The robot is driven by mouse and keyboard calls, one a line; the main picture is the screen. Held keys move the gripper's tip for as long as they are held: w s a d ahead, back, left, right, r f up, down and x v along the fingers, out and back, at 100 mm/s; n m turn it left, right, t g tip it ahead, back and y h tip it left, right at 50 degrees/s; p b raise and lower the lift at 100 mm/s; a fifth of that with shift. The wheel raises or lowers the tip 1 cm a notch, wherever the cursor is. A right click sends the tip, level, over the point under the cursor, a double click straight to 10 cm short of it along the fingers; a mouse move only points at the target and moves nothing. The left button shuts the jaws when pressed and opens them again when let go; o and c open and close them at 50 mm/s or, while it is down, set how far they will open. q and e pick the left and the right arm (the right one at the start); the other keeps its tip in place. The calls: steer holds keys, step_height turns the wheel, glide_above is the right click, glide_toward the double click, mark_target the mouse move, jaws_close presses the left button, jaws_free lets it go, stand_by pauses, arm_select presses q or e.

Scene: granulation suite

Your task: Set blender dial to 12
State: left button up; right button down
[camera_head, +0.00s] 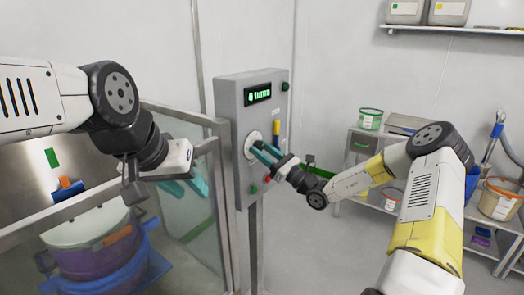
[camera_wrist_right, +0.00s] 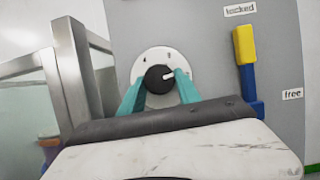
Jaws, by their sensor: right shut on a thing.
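The blender dial is a black knob (camera_wrist_right: 157,79) with a white pointer, on a round white plate (camera_wrist_right: 144,58) with small dark marks. The pointer points right and slightly up in the right wrist view. The plate (camera_head: 250,137) sits on a grey control box (camera_head: 231,108), whose green display (camera_head: 258,95) seems to read "0 turn". My right gripper (camera_head: 258,147) is shut on the knob, with one teal finger on each side of it in the right wrist view (camera_wrist_right: 160,82). My left gripper (camera_head: 185,187) is open and empty, in front of the clear guard panel.
A yellow and blue lever (camera_wrist_right: 246,62) stands right of the dial, between labels "locked" and "free". A guard frame (camera_head: 221,190) and drum (camera_head: 95,245) are left; shelving (camera_head: 350,160) stands right.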

steer(key=shift+f+m+t+h, duration=0.1)
steer(key=shift+m+t+h, duration=0.6)
steer(key=shift+m, duration=0.9)
steer(key=c, duration=0.9)
jaws_free()
steer(key=shift+o, duration=0.2)
steer(key=shift+s, duration=0.1)
steer(key=v, duration=0.7)
steer(key=shift+s+d+f, duration=0.15)
steer(key=shift+s+d, duration=0.05)
steer(key=shift+d, duration=0.05)
